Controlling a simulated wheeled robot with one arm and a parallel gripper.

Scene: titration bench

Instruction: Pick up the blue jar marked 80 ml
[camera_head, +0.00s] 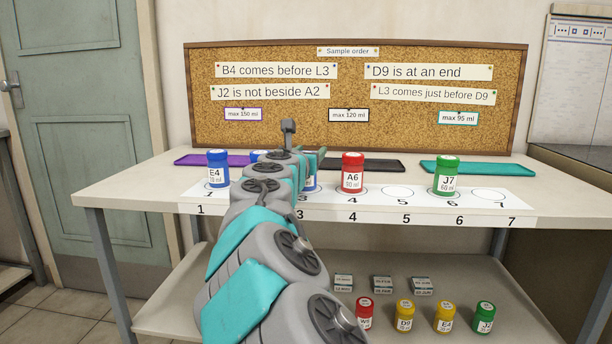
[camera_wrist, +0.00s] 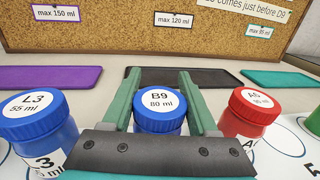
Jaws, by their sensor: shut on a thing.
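The blue jar marked B9 80 ml (camera_wrist: 160,103) stands upright between the two green fingers of my gripper (camera_wrist: 160,90) in the wrist view. The gripper is shut on this jar, one finger on each side, with its lid label facing up. In the head view my arm hides most of the jar; a blue and white sliver (camera_head: 311,184) shows beside the gripper (camera_head: 306,165), near place 3. I cannot tell whether its base touches the strip.
Blue jar L3 (camera_wrist: 40,120) is close on the left and red jar A6 (camera_head: 352,172) close on the right. Blue jar E4 (camera_head: 217,168) and green jar J7 (camera_head: 446,175) stand further out. Purple (camera_wrist: 65,80), black (camera_head: 362,166) and teal (camera_head: 480,168) mats lie behind.

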